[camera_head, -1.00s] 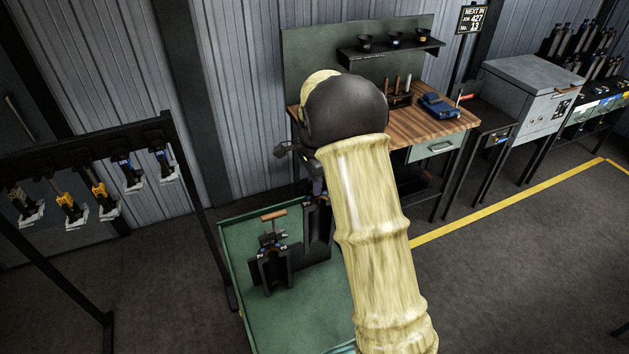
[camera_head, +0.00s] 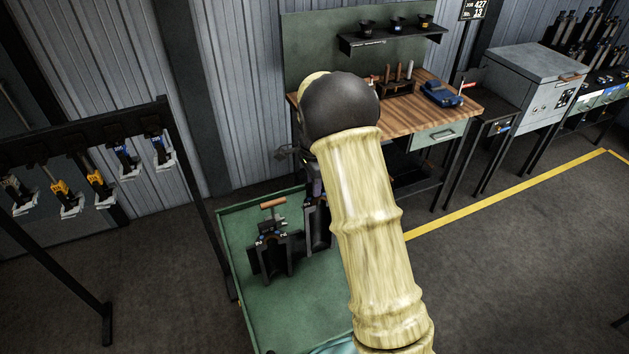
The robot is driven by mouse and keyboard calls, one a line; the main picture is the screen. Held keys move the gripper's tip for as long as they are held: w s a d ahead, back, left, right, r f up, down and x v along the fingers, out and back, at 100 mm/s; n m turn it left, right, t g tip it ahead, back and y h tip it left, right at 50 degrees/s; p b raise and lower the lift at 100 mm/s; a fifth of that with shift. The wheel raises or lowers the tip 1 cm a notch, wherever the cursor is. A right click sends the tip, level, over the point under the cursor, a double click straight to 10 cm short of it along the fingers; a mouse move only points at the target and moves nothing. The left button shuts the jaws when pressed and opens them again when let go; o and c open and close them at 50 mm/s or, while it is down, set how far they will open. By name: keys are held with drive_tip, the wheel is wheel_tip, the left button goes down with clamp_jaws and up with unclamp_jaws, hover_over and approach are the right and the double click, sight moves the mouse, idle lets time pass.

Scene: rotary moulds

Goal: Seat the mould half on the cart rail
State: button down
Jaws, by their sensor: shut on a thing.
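The green cart (camera_head: 285,315) stands at lower centre, partly behind my arm. On it sits a dark fixture with a wood-handled clamp (camera_head: 272,252). A dark mould half (camera_head: 317,226) stands upright just right of the fixture, with little or no visible gap between them. My gripper (camera_head: 314,186) is at the top of this half, mostly hidden behind my pale arm and black wrist joint, and is shut on it. The fingertips are not clearly seen. The cart rail and the underside of the half are hidden, so I cannot tell whether they touch.
A black rack (camera_head: 85,140) with several hanging clamps stands at left, close to the cart. A workbench (camera_head: 435,105) with tools and a blue item is behind my arm. A grey cabinet (camera_head: 535,85) stands at right. The floor right of the yellow line is clear.

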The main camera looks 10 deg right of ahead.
drive_tip(key=shift+s, duration=0.3)
drive_tip(key=shift+w+f+b, duration=0.25)
drive_tip(key=shift+f+b, duration=0.3)
drive_tip(key=shift+f, duration=0.3)
drive_tip(key=shift+s+f+b, duration=0.15)
drive_tip(key=shift+f+b, duration=0.15)
drive_tip(key=shift+f, duration=0.35)
drive_tip(key=shift+f+b, duration=0.45)
drive_tip(key=shift+f, duration=0.6)
drive_tip(key=shift+f+b, duration=0.45)
drive_tip(key=shift+f, duration=1.15)
idle(2.1)
drive_tip(key=c, duration=1.3)
unclamp_jaws()
drive_tip(key=b, duration=0.3)
approach(315, 206)
drive_tip(key=w+r, duration=0.3)
drive_tip(key=shift+w+d+r, duration=0.2)
drive_tip(key=shift+w+d, duration=0.05)
drive_tip(key=shift+d, duration=0.1)
